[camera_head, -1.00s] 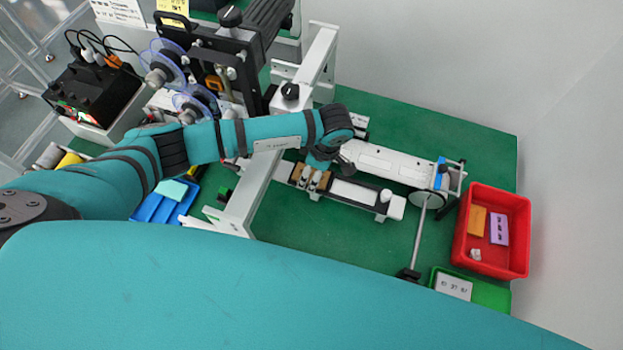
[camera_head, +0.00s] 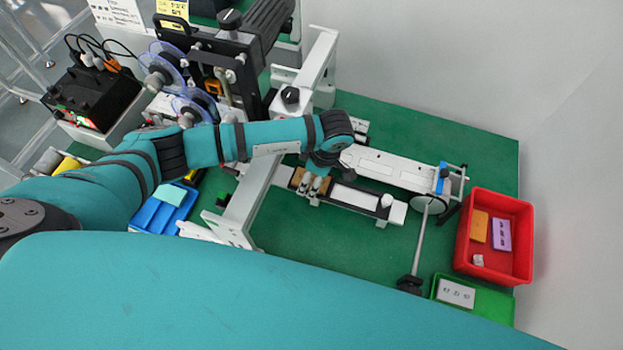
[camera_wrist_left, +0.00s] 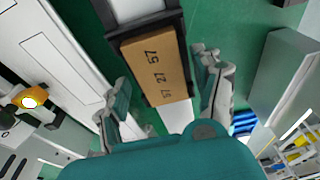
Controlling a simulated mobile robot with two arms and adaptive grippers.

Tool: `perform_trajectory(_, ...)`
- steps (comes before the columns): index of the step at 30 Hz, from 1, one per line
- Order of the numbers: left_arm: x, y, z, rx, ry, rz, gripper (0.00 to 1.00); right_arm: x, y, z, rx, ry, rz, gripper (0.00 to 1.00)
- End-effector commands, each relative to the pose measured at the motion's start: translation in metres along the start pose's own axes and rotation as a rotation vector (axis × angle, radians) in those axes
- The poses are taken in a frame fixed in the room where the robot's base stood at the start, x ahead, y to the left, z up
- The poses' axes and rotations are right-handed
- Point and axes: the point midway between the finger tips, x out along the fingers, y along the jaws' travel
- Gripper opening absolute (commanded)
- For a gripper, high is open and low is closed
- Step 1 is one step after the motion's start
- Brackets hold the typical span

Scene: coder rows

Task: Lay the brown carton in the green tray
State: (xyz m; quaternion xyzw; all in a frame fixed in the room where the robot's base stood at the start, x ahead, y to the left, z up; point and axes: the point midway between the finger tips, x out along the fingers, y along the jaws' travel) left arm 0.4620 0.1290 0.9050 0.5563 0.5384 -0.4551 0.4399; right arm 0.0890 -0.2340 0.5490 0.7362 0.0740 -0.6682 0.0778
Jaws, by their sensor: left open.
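The brown carton (camera_wrist_left: 155,68) lies on the black-edged conveyor track in the left wrist view, with printed digits facing up. In the head view a small part of the carton (camera_head: 297,177) shows beside my left gripper (camera_head: 312,187). In the left wrist view my left gripper (camera_wrist_left: 168,100) is open, with one finger on either side of the carton's near end; I cannot tell whether they touch it. The green tray (camera_head: 493,303) is at the lower right in the head view, holding a white printed carton (camera_head: 456,292). Its lower part is hidden by my teal body. My right gripper is not in view.
A red tray (camera_head: 463,247) with an orange carton (camera_head: 479,226), a purple carton (camera_head: 501,234) and a small white piece stands behind the green tray. A blue tray (camera_head: 150,215) is at left. The coder's white frame (camera_head: 249,195) stands close to my left arm.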

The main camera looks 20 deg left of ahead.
Motion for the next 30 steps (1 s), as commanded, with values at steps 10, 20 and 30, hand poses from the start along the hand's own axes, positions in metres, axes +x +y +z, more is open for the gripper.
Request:
perform_trajectory(10,0.0,0.0,0.0,0.0,0.0,0.0,0.31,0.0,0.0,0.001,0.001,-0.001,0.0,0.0)
perform_trajectory(20,-0.01,0.0,-0.002,0.0,0.0,0.001,0.28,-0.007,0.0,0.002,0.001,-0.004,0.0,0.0)
perform_trajectory(30,-0.031,0.0,-0.006,0.0,-0.001,0.001,0.28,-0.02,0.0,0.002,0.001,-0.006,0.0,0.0)
